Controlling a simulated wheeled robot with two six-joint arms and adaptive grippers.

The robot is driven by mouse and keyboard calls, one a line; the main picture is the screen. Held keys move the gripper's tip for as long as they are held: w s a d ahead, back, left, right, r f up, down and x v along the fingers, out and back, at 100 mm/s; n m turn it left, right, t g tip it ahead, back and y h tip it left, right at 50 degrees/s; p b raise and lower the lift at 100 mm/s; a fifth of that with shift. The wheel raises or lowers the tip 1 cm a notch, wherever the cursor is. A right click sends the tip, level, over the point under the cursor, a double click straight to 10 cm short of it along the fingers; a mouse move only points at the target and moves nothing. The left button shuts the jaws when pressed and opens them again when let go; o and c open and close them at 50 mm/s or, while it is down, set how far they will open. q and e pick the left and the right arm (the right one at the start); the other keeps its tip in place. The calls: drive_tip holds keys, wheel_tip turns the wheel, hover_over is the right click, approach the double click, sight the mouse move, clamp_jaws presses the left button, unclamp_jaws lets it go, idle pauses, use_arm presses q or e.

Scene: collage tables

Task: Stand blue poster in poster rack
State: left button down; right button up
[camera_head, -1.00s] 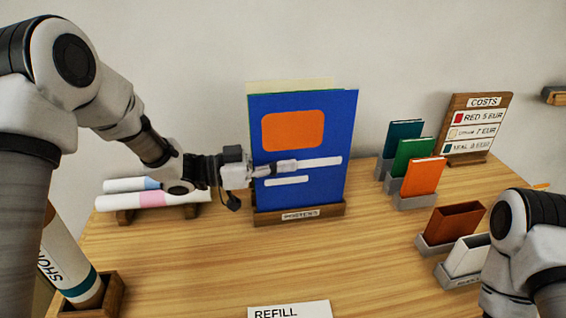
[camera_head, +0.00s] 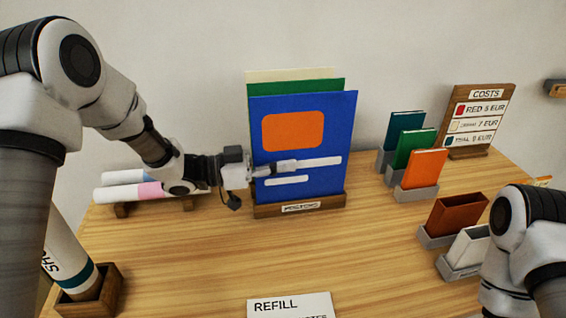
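The blue poster (camera_head: 315,130), with an orange block and white bars, stands upright at the front of the wooden poster rack (camera_head: 265,211). Its lower edge meets the rack's front lip; how deep it sits is hidden. A green poster (camera_head: 300,88) and a cream poster (camera_head: 290,74) stand behind it, their top edges showing. My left gripper (camera_head: 280,168) reaches in from the left and is shut on the blue poster's left side, one finger lying across its face. The other finger is hidden behind. My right arm is at the lower right; its gripper is out of view.
Rolled posters (camera_head: 125,193) lie on a holder at left. A tube stands in a wooden box (camera_head: 105,296) at lower left. Booklets (camera_head: 422,168) in grey holders and a costs board (camera_head: 480,120) are at right. The table's front middle has a refill card (camera_head: 290,306).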

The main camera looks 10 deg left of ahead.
use_arm(q)
drive_tip(key=c, duration=1.2)
unclamp_jaws()
drive_tip(key=shift+c, duration=0.2)
drive_tip(key=v, duration=1.2)
